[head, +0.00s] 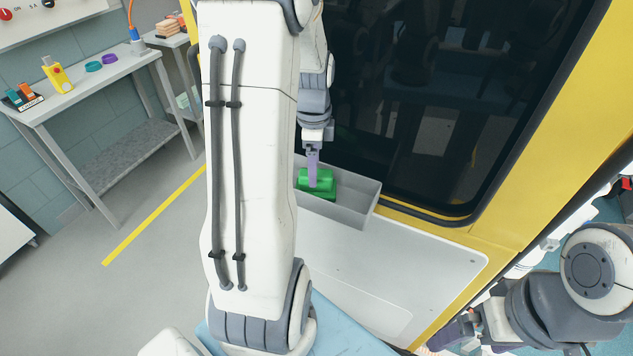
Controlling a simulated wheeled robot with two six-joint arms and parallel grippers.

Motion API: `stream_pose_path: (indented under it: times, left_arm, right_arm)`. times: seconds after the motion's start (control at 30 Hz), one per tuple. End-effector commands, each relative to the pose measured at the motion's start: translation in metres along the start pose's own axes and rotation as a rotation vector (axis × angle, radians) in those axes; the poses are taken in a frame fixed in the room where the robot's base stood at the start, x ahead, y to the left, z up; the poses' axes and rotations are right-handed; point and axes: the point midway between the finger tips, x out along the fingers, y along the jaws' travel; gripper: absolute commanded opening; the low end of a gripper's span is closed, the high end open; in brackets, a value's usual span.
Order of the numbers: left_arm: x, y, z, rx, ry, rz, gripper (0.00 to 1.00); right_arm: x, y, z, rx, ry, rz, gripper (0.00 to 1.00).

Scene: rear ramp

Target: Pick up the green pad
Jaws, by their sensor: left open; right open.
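The green pad (326,185) lies inside a grey open bin (366,203) near the dark window. My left gripper (313,178) points down over the pad, its purple fingers overlapping the pad's upper part in the head view. It is open, and I cannot tell whether the fingers touch the pad. My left arm hides the left part of the bin. My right gripper (450,336) is low at the right, open and apart from the pad, partly cut by the frame's bottom edge.
The bin stands on a white panel (430,262) beside a yellow-framed dark window (420,110). At the left, a grey workbench (105,78) holds a yellow device (57,75) and rings. The floor with its yellow line (150,220) is clear.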

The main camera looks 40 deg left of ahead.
Motion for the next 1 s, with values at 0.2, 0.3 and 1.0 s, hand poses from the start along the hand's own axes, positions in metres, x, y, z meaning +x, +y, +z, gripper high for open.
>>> stream_pose_path:
  times: [0.2, 0.3, 1.0]
  left_arm:
    - [0.029, 0.001, 0.000, 0.000, 0.000, 0.004, 0.82]
    - [0.034, 0.001, 0.000, 0.000, 0.000, 0.002, 0.82]
    - [0.033, 0.000, 0.000, -0.001, 0.000, 0.000, 0.00]
  right_arm:
    - [-0.012, -0.001, -0.001, -0.002, 0.000, 0.000, 0.99]
    - [-0.012, -0.001, -0.001, -0.002, 0.000, 0.000, 0.99]
    - [-0.013, -0.001, -0.001, -0.002, 0.000, 0.000, 0.99]
